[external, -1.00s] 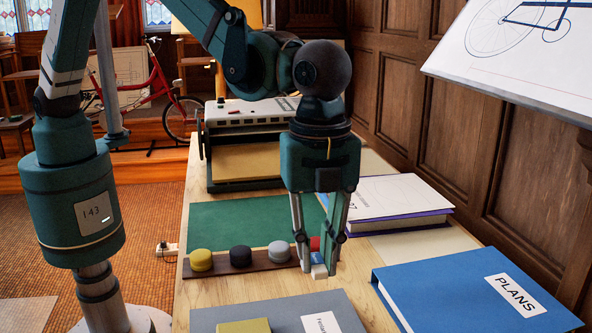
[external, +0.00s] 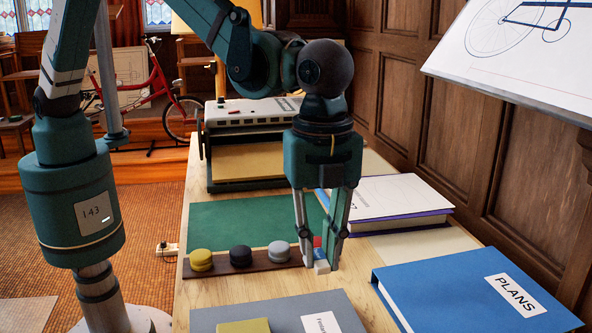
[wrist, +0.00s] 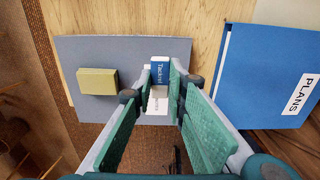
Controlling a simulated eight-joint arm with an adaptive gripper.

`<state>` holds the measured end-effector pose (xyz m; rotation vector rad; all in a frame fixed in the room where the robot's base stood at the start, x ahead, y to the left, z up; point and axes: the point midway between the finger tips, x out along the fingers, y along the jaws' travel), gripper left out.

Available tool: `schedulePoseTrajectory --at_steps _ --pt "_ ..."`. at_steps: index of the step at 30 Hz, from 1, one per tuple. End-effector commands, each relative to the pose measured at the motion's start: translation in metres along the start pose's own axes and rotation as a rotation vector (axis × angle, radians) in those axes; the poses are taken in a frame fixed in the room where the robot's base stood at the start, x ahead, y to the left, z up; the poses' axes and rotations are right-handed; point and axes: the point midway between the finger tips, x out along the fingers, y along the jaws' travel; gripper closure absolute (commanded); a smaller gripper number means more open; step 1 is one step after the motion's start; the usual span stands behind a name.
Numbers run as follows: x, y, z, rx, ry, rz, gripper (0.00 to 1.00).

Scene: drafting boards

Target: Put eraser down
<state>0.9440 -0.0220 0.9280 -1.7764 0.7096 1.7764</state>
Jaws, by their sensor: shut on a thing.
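The eraser (external: 321,267) is a small white block with a blue sleeve. It sits between the fingertips of my gripper (external: 322,264), which is shut on it and points down at the wooden table.
A brown rack (external: 222,267) holds yellow, black and grey round pieces; a red piece is partly hidden behind my fingers. A grey folder (external: 285,305) with an olive block (external: 243,326) lies in front, a blue PLANS binder (external: 470,290) to the right. Bare wood lies between.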

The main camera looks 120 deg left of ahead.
Motion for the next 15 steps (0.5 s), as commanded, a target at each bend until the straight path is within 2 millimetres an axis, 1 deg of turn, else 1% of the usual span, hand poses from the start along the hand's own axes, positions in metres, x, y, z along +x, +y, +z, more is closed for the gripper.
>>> schedulePoseTrajectory --at_steps 5,8,15 --pt "-0.002 -0.019 0.03 -0.063 0.0 0.0 0.94" --pt "-0.002 -0.032 0.053 -0.113 0.0 0.0 0.94" --pt "-0.005 -0.065 0.122 -0.259 0.0 0.0 0.94"
